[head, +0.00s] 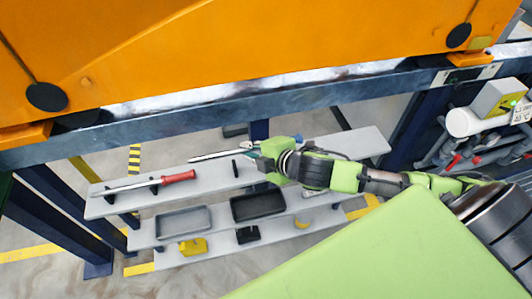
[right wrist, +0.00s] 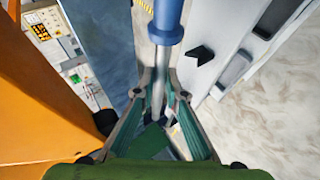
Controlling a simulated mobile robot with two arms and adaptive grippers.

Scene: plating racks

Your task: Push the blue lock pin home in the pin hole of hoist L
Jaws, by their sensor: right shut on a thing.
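My right gripper (head: 262,150) comes in from the right in the head view, over the grey shelf and below the beam. In the right wrist view the gripper (right wrist: 159,88) is shut on the metal shaft of what looks like the blue lock pin (right wrist: 167,20). Its thick blue part lies beyond the fingertips. In the head view a thin pale rod (head: 215,155) reaches left from the gripper. A large orange body (head: 220,45), which may belong to hoist L, hangs above the beam. I cannot make out a pin hole. My left gripper is out of view.
A steel beam (head: 200,127) runs across above the gripper. Pipework (head: 465,122) stands at right.

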